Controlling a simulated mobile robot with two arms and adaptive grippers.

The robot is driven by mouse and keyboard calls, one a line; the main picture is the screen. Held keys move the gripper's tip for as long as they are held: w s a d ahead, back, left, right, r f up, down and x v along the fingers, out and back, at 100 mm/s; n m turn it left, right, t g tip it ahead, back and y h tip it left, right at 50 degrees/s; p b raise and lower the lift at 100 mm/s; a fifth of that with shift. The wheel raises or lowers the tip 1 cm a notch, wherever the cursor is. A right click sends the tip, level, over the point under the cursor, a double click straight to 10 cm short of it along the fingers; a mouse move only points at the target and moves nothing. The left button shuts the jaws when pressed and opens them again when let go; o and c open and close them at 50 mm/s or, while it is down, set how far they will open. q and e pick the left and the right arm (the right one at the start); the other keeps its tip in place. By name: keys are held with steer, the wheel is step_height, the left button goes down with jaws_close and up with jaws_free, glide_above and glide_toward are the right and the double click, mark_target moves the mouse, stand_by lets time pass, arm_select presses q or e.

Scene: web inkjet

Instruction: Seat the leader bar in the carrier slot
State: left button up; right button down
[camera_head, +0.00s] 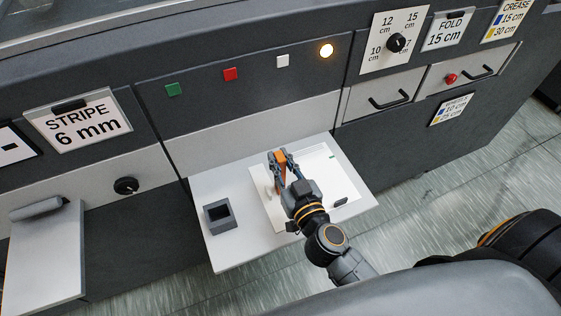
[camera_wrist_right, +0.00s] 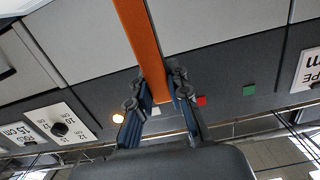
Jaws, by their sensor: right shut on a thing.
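My right gripper (camera_head: 284,170) is shut on an orange bar (camera_head: 279,158) above the pale shelf (camera_head: 228,257) on the machine's front. In the right wrist view the bar (camera_wrist_right: 143,40) runs up out of the picture from between the right gripper's fingers (camera_wrist_right: 160,100). On the shelf lies a white panel (camera_head: 325,168). A dark oval part (camera_head: 340,202) lies at the panel's right, beside the wrist. A grey square holder with a dark opening (camera_head: 219,215) stands at the shelf's left. I cannot tell which part is the carrier slot. My left gripper is not in view.
The machine's dark front rises behind the shelf, with green (camera_head: 173,89), red (camera_head: 231,74) and white (camera_head: 282,61) squares and a lit lamp (camera_head: 327,50). Another pale shelf (camera_head: 42,257) juts out at left. Drawers with handles (camera_head: 390,100) are at right.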

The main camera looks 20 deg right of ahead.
steer(key=c, duration=1.5)
jaws_free()
steer(key=shift+f, duration=0.1)
steer(key=shift+c, duration=0.2)
steer(key=shift+o, duration=1.3)
